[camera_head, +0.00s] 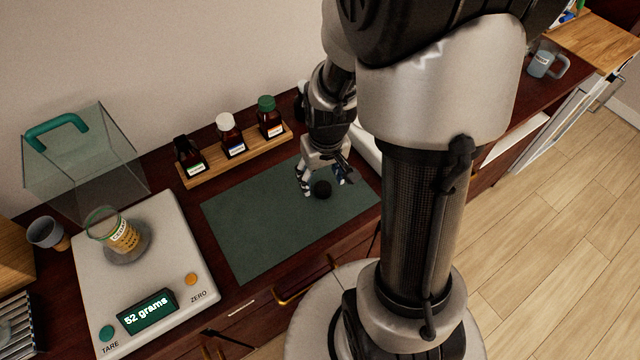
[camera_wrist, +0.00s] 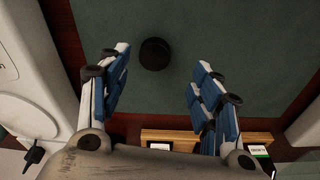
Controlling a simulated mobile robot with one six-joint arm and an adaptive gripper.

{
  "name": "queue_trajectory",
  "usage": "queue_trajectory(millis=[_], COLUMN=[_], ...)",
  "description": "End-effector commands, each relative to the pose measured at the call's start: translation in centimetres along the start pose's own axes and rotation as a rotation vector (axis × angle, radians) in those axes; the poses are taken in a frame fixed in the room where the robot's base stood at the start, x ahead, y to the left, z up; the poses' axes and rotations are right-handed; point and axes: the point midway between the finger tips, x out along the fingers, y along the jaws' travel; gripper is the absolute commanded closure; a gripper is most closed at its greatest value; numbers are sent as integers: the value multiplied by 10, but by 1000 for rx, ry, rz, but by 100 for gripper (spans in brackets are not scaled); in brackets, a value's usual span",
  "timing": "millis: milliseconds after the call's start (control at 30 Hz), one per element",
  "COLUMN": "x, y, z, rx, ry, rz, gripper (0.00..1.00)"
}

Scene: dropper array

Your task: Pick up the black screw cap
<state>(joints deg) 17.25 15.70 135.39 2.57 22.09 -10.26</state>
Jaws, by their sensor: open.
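The black screw cap (camera_head: 322,188) lies on the dark green mat (camera_head: 262,232), towards the mat's right side. In the wrist view the cap (camera_wrist: 155,54) is a small dark disc on the green surface, between the lines of the two fingers and beyond their tips. My gripper (camera_head: 322,184) is over the right part of the mat, close to the cap. In the wrist view my gripper (camera_wrist: 158,72) has its blue-padded fingers spread wide with nothing between them. I cannot tell the exact height of the fingertips above the mat.
A wooden rack (camera_head: 236,155) with several bottles stands behind the mat; one dark bottle (camera_head: 189,157) shows no coloured cap. A scale (camera_head: 170,262) reading 52 grams holds a glass beaker (camera_head: 112,232) at left. A glass cover (camera_head: 80,160) stands behind it. The mat's left part is clear.

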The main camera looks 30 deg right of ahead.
Motion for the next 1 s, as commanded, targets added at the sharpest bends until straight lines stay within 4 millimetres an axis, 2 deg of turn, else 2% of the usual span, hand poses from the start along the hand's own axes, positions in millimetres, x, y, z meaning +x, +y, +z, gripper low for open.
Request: queue_trajectory(millis=[167, 400, 667, 1000], x=[16, 50, 51, 51], y=[3, 7, 7, 7], z=[0, 0, -1, -1], rx=[1, 0, 0, 0], ry=[-1, -2, 1, 0], rz=[0, 0, 1, 1], gripper=[41, 41, 42, 65])
